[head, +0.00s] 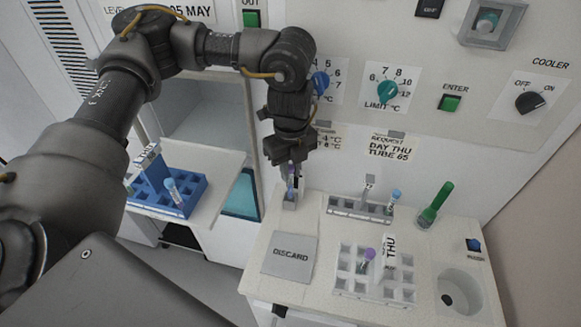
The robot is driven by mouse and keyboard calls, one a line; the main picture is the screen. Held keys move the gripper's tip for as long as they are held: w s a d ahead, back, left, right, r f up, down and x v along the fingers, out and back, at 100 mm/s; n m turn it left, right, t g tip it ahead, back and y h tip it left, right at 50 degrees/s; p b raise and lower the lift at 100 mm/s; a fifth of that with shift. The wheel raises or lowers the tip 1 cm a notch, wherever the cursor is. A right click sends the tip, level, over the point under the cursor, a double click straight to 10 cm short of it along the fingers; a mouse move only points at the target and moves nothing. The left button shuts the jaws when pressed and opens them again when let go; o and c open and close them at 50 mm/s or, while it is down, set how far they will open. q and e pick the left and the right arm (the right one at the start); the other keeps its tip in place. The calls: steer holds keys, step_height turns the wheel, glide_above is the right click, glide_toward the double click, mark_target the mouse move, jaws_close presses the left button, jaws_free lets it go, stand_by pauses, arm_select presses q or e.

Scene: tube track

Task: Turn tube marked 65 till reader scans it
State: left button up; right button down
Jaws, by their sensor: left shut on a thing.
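My left gripper (293,170) points down at the back left of the white counter and is shut on a slim tube (291,188). Little of the tube shows between the fingers; some purple-blue colour is visible, but its number cannot be read. The tube stands roughly upright at a small pale holder (289,203), which looks like the reader. Whether the tube is seated in it is hard to tell. A wall label (389,146) reads "Request day THU tube 65". My right gripper is not in view.
A white rack (345,287) with a THU flag holds a purple-capped tube (368,255). A grey rack (345,208) holds a blue-capped tube (395,196). A blue rack (194,198) stands left.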

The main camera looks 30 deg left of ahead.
arm_select(q)
steer(key=shift+f, duration=0.7)
steer(key=shift+f+b, duration=0.35)
steer(key=shift+b, duration=0.05)
stand_by(0.3)
steer(key=o, duration=0.9)
steer(key=shift+s, duration=0.1)
steer(key=shift+r, duration=0.15)
steer(key=shift+w+r, duration=0.25)
steer(key=shift+r, duration=0.2)
steer(key=r, duration=0.3)
steer(key=r+b, duration=0.1)
steer(key=r, duration=0.5)
steer(key=shift+s+r, duration=0.25)
steer(key=shift+r, duration=0.1)
